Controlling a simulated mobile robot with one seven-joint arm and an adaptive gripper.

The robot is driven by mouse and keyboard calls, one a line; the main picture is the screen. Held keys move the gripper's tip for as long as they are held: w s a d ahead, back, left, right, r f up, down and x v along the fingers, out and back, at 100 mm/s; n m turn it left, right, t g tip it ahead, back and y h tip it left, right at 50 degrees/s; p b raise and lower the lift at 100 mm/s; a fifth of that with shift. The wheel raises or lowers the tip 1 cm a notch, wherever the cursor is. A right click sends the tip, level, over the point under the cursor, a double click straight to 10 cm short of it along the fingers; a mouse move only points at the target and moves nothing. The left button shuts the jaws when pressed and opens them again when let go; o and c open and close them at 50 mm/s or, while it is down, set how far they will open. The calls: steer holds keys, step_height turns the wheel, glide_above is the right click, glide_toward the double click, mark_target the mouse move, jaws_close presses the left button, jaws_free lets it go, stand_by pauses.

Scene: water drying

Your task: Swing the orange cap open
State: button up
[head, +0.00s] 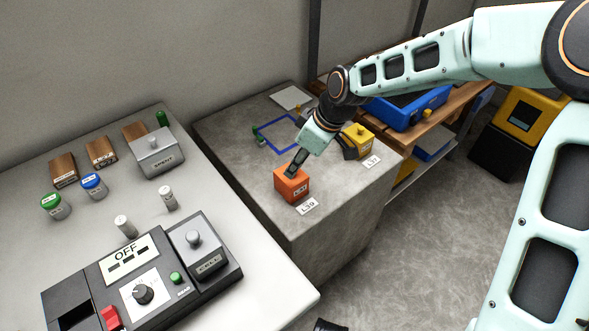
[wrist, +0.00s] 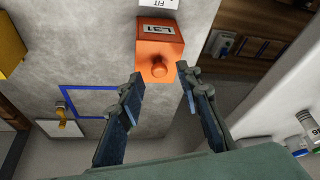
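The orange cap (head: 290,187) is a box with a pale label, on the grey concrete block (head: 345,195), near its front edge. In the wrist view the orange cap (wrist: 160,48) shows its label and a round orange knob (wrist: 158,70) that faces the camera. My gripper (wrist: 159,72) is open, one finger on each side of the knob. Whether either finger touches the knob I cannot tell. In the head view my gripper (head: 291,170) comes down over the cap and hides its knob and part of its top.
A white tag (head: 307,207) lies before the cap. A blue square outline (head: 280,134) and a yellow box (head: 358,138) are farther back on the block. At left, a pale table (head: 215,285) holds a black OFF panel (head: 128,285), a grey SPENT box (head: 157,153) and several small jars.

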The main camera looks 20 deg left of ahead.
steer(key=shift+x, duration=1.05)
jaws_close()
